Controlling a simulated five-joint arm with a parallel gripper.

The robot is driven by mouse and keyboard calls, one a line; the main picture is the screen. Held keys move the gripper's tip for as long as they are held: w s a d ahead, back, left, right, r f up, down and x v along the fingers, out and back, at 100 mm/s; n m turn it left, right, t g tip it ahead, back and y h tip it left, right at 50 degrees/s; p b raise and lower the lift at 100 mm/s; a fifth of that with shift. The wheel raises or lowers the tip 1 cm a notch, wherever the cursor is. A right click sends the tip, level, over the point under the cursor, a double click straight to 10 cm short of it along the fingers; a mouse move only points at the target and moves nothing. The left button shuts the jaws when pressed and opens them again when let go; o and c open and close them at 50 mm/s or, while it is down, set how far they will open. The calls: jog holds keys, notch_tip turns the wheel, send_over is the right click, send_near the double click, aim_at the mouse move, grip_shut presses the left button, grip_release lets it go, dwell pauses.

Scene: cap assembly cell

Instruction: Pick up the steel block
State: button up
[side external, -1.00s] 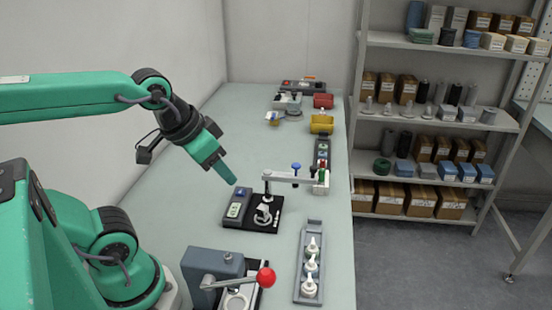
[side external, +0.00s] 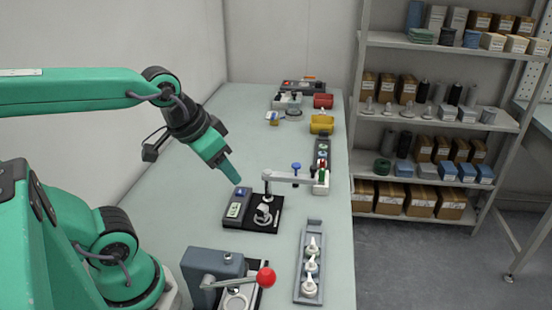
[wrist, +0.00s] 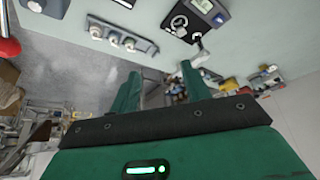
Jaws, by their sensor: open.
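My gripper (side external: 234,176) hangs above the bench, pointing down and right, just above and left of the black device with a grey display unit. In the wrist view my gripper (wrist: 160,85) shows two green fingers standing apart with nothing between them. I cannot make out a steel block with certainty in either view. The small metallic parts on the black device (side external: 270,226) are too small to tell apart.
A press with a red-knobbed lever (side external: 265,277) stands at the front. A grey tray (side external: 309,228) with several white parts lies right of it. A yellow bin (side external: 321,124) and red bin (side external: 323,100) stand farther back. The bench's left middle is clear.

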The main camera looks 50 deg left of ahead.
jog(key=w+a+f+n+g, duration=0.2)
jog(key=w+a+f+g, duration=0.1)
jog(key=w+f, duration=0.4)
jog(key=n+g, duration=0.2)
send_over(263, 207)
jog(key=f, duration=0.6)
jog(key=shift+s+f, duration=0.35)
jog(key=shift+f, duration=0.05)
jog(key=shift+w+a+f+n, duration=0.15)
jog(key=shift+f+n, duration=0.15)
jog(key=shift+f, duration=1.45)
jog(key=shift+f, duration=0.15)
jog(key=shift+w+f, duration=0.15)
jog(key=shift+f, duration=2.3)
grip_shut()
